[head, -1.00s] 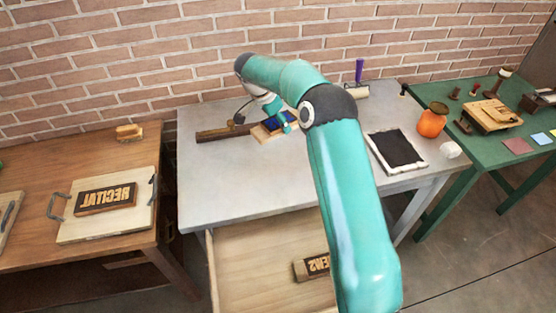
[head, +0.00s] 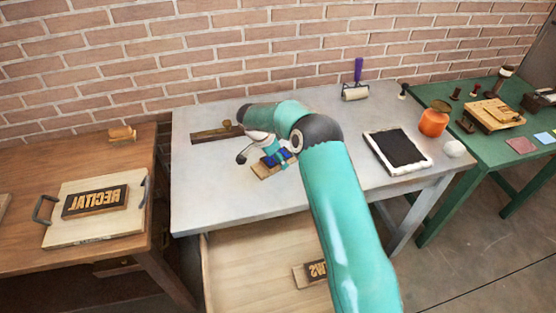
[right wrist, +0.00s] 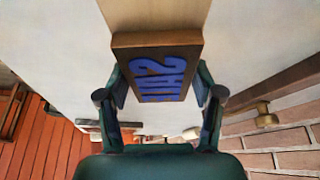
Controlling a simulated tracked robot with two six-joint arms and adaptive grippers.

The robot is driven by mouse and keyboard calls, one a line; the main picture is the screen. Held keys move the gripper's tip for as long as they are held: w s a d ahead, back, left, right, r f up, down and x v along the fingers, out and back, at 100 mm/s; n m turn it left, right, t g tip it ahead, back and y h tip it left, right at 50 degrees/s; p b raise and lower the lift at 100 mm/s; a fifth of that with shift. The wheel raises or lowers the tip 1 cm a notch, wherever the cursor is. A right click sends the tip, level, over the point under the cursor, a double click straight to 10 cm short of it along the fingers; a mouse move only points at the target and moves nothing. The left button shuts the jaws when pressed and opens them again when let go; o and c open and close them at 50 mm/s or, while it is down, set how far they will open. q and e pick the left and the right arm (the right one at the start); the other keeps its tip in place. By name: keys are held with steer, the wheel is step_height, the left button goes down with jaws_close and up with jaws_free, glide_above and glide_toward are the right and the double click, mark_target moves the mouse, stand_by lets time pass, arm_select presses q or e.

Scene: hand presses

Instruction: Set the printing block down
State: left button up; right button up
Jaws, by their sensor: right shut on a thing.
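The printing block (head: 277,159) has blue raised letters on a dark face and shows above the grey table (head: 215,205). My right gripper (head: 278,150) is shut on it. In the right wrist view the block (right wrist: 160,75) sits between the two fingers (right wrist: 160,95), its lettered face towards the camera. A pale wooden surface shows beyond its far edge there. I cannot tell whether the block touches the table. My left gripper is not in view.
A long brown wooden bar (head: 213,135) lies behind the block. A roller (head: 356,92), an inking slab (head: 398,152) and an orange jar (head: 433,122) stand to the right. A pulled-out drawer (head: 235,270) below holds another block (head: 311,273). The table's front left is clear.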

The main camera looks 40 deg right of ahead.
steer(key=shift+f, duration=0.1)
steer(key=o, duration=1.3)
steer(key=p+v, duration=0.2)
steer(key=v, duration=1)
steer(key=shift+p, duration=0.3)
steer(key=shift+s, duration=0.15)
